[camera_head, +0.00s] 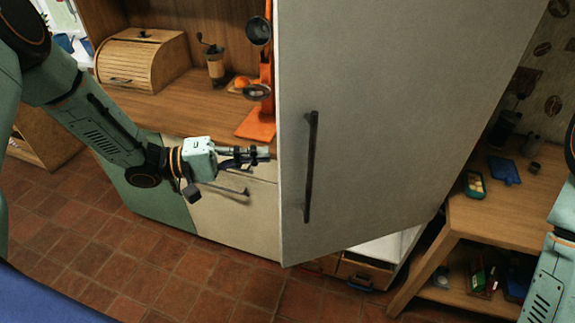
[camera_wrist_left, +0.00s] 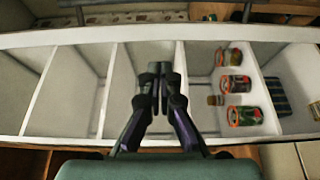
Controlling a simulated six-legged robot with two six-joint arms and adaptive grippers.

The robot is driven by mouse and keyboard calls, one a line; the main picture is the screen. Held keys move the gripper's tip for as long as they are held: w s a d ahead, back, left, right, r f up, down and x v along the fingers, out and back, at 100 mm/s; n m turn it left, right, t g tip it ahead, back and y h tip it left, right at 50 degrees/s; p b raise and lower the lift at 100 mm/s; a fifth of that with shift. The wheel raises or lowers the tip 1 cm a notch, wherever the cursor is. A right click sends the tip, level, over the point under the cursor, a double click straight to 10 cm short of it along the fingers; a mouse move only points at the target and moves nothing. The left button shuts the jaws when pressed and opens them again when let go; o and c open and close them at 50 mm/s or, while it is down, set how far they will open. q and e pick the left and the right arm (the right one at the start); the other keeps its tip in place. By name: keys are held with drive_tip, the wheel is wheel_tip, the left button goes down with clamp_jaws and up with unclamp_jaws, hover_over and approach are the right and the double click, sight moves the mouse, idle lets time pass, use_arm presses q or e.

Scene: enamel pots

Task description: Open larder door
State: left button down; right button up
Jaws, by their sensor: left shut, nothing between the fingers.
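The larder door (camera_head: 390,110) is a tall pale grey panel with a dark vertical handle (camera_head: 310,167). It stands swung out at an angle, and part of the larder's white lower inside (camera_head: 385,248) shows below it. My left gripper (camera_head: 264,153) is shut and empty, close to the door's left edge; I cannot tell whether it touches the door. In the left wrist view the shut fingers (camera_wrist_left: 155,72) point at white compartments (camera_wrist_left: 75,85). Several tins (camera_wrist_left: 236,84) stand in a compartment right of the fingers. My right gripper is out of view.
A wooden counter (camera_head: 205,105) on the left holds a bread box (camera_head: 140,60), a grinder (camera_head: 214,65) and an orange stand (camera_head: 262,120). A wooden side table (camera_head: 510,205) stands at the right. The tiled floor (camera_head: 150,260) in front is clear.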

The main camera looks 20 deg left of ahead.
sight(279, 167)
use_arm(q)
drive_tip(key=x, duration=0.5)
drive_tip(key=shift+d, duration=0.4)
drive_tip(key=shift+s+d+p, duration=0.25)
drive_tip(key=shift+s, duration=0.3)
drive_tip(key=shift+s+d+p, duration=0.2)
drive_tip(key=shift+s+d, duration=0.1)
drive_tip(key=shift+s, duration=0.2)
drive_tip(key=shift+s+d, duration=0.5)
drive_tip(key=shift+s, duration=0.1)
drive_tip(key=shift+a, duration=0.15)
